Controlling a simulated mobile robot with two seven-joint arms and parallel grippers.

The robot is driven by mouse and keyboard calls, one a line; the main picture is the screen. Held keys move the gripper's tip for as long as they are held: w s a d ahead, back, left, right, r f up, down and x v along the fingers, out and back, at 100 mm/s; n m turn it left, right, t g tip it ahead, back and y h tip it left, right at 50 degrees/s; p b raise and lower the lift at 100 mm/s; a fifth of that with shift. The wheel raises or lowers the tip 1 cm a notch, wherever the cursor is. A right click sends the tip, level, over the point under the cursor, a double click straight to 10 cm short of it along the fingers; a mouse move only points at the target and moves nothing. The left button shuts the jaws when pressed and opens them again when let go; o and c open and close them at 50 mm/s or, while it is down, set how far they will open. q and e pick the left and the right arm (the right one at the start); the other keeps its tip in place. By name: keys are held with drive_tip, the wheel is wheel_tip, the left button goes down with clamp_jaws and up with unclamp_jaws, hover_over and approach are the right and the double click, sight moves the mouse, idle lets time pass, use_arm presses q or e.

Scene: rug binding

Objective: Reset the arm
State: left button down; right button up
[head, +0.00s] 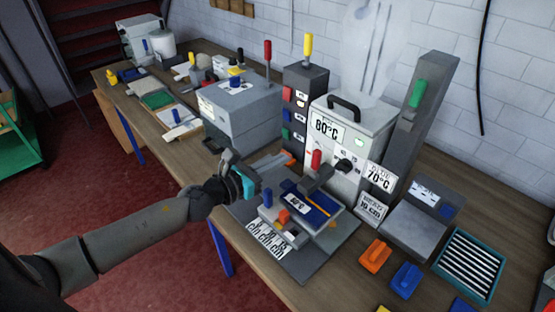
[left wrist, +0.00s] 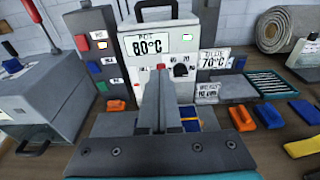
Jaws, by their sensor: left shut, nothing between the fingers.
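My left arm (head: 130,232) reaches in from the left in the head view. My left gripper (head: 245,178) is above the bench's front part, left of the machine with the 80°C label (head: 327,124). Its fingers are shut and empty, and they show in the left wrist view (left wrist: 158,85) pointing toward that machine. In the head view a grey plate with a blue pad (head: 318,207) and an orange block (head: 284,216) lies right of the gripper, apart from it. My right gripper is not in view.
A large grey box (head: 240,115) stands behind the gripper. A dark post with coloured buttons (head: 303,90) stands beside the machine. Orange (head: 375,255) and blue (head: 405,280) handled blocks and a slotted teal tray (head: 468,265) lie at the right. Red floor is clear in front of the bench.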

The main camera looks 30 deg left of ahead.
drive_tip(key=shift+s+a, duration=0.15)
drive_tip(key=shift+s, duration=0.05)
